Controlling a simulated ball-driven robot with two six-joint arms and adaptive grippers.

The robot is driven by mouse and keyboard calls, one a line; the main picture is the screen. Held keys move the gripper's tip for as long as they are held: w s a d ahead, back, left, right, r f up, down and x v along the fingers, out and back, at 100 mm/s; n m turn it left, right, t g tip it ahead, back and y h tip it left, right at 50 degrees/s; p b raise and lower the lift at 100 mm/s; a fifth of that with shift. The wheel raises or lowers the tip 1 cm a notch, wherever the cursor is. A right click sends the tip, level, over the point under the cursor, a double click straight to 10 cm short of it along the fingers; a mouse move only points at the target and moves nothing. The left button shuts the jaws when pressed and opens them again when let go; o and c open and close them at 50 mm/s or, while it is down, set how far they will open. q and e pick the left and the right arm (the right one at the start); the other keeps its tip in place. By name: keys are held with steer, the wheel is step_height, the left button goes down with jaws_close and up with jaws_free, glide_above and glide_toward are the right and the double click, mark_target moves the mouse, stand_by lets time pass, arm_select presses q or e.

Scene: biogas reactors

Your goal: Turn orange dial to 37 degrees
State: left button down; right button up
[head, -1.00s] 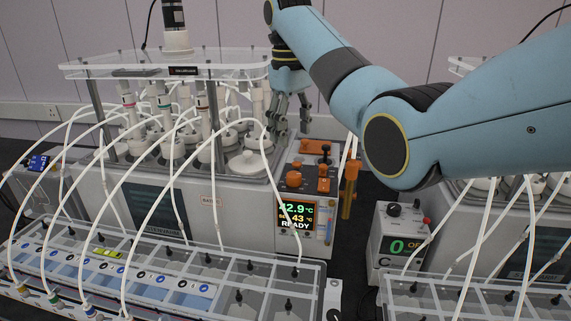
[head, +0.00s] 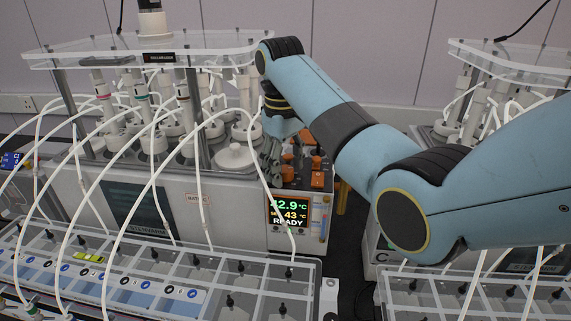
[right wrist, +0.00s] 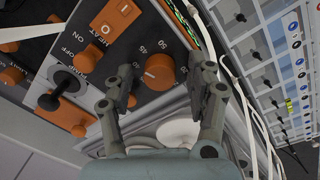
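The orange dial (right wrist: 160,72) shows in the right wrist view, on a dark panel with numbers such as 40, 45 and 50 around it. My right gripper (right wrist: 164,78) is open, with its two fingers on either side of the dial; contact cannot be told. In the head view my right gripper (head: 272,160) is low over the control panel, and I cannot clearly make out the dial there. The display (head: 290,212) reads about 42.9 °C, set 43, READY. My left gripper is not in view.
An orange HEAT switch (right wrist: 115,20) and a black lever (right wrist: 62,90) sit beside the dial. Several white tubes arch over the reactor unit (head: 150,205). A clear rack (head: 250,290) stands in front. A second unit stands at the right.

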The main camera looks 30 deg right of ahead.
steer(key=c, duration=1.1)
steer(key=shift+n, duration=0.3)
steer(key=n, duration=0.3)
steer(key=shift+n, duration=0.3)
steer(key=n, duration=0.6)
steer(key=shift+d, duration=0.1)
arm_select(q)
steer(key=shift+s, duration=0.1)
